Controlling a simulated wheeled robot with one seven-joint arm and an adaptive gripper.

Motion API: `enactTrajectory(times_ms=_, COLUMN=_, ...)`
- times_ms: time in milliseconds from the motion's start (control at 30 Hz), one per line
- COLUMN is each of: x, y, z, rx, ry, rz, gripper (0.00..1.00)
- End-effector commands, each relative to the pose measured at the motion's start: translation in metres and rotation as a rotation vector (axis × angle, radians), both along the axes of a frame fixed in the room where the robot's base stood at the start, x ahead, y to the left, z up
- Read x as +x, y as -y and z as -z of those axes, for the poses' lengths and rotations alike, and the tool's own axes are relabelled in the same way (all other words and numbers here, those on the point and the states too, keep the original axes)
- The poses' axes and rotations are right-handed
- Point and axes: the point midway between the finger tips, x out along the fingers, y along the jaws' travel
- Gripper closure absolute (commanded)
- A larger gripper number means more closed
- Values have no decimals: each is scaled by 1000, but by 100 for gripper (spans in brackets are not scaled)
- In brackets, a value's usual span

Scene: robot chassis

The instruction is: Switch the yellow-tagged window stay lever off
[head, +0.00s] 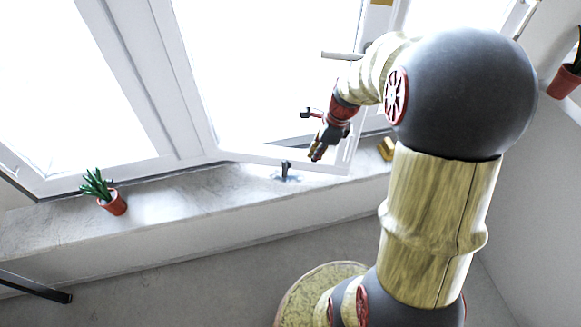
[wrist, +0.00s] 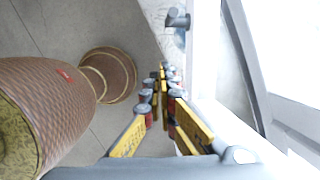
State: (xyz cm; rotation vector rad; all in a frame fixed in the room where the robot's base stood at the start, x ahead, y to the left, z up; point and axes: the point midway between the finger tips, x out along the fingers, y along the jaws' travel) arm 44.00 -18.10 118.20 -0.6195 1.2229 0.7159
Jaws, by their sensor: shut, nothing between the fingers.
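A small dark upright lever or peg (head: 285,170) stands on the window sill near the lower edge of the open window sash. What looks like the same grey peg shows at the top of the wrist view (wrist: 178,19). No yellow tag can be made out on it. A small yellow piece (head: 386,149) sits at the sill to the right of my gripper, partly hidden by my arm; I cannot tell if it is the tag. My gripper (head: 317,155) points down above the sill, right of the peg and apart from it. Its yellow fingers (wrist: 163,80) are shut and empty.
The open sash (head: 285,159) reaches over the sill close to my gripper. A window handle (head: 342,56) sticks out above. A potted plant (head: 112,203) stands on the sill at left; another red pot (head: 564,82) is at far right. The sill between plant and peg is clear.

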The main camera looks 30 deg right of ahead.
Motion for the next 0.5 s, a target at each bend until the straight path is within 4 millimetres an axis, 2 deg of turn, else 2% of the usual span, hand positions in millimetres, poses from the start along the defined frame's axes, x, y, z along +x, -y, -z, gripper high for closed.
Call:
enactTrajectory(times_ms=200, x=3, y=1, z=-1, rx=32, ry=-18, rz=182, gripper=100)
enactTrajectory(times_ms=500, x=2, y=1, z=-1, rx=38, ry=-24, rz=219, gripper=100)
